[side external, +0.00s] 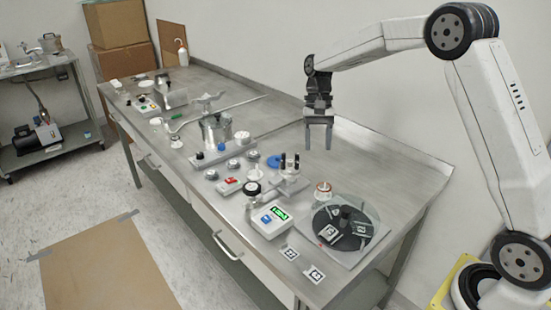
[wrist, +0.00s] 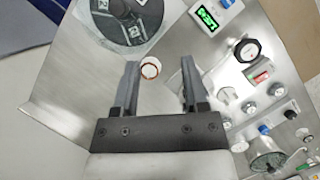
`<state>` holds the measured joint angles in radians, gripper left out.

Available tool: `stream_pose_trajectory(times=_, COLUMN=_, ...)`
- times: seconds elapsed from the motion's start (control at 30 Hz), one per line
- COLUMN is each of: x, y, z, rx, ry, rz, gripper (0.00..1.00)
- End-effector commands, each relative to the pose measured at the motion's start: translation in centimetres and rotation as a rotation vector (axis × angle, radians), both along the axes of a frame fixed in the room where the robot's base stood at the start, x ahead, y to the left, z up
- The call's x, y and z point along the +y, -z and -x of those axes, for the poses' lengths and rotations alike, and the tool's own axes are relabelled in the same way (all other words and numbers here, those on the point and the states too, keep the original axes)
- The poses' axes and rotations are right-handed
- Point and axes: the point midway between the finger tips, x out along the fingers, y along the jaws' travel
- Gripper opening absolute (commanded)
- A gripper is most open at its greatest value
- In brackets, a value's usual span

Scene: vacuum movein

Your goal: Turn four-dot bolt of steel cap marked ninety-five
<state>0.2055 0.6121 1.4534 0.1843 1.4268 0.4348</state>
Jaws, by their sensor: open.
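My gripper (side external: 318,148) is open and empty, pointing down in the air above the right part of the bench. Its two fingers also show, spread apart, in the wrist view (wrist: 160,64). A shiny steel vessel (side external: 216,132) stands mid-bench, left of my gripper in the side view; it also shows at the lower right of the wrist view (wrist: 264,162). Several small grey round fittings (side external: 232,164) sit in front of it. The number ninety-five and the dots on any bolt are too small to read, so I cannot tell which piece is the marked cap.
A white box with a green display (side external: 272,219) stands near the front edge. A round plate with dark marked blocks (side external: 343,228) lies at the right. A white knob with a red-brown ring (side external: 323,190) stands behind it. The bench's back right (side external: 400,170) is clear.

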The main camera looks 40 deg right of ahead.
Motion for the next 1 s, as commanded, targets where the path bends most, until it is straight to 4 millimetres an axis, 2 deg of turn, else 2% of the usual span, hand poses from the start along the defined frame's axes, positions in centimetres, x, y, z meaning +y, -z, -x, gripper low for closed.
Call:
stream_pose_trajectory(times=0.23, x=0.0, y=0.1, z=-0.1, rx=-0.001, ry=0.003, rz=0.002, gripper=0.56)
stream_pose_trajectory(times=0.37, x=-0.1, y=0.5, z=-0.8, rx=-0.007, ry=0.028, rz=0.024, gripper=0.56)
stream_pose_trajectory(times=0.57, x=-0.5, y=1.9, z=-4.1, rx=-0.045, ry=0.143, rz=0.118, gripper=0.56)
stream_pose_trajectory(times=0.8, x=-1.0, y=4.4, z=-9.7, rx=-0.139, ry=0.362, rz=0.256, gripper=0.56)
stream_pose_trajectory(times=1.0, x=-1.1, y=5.7, z=-12.9, rx=-0.206, ry=0.499, rz=0.314, gripper=0.56)
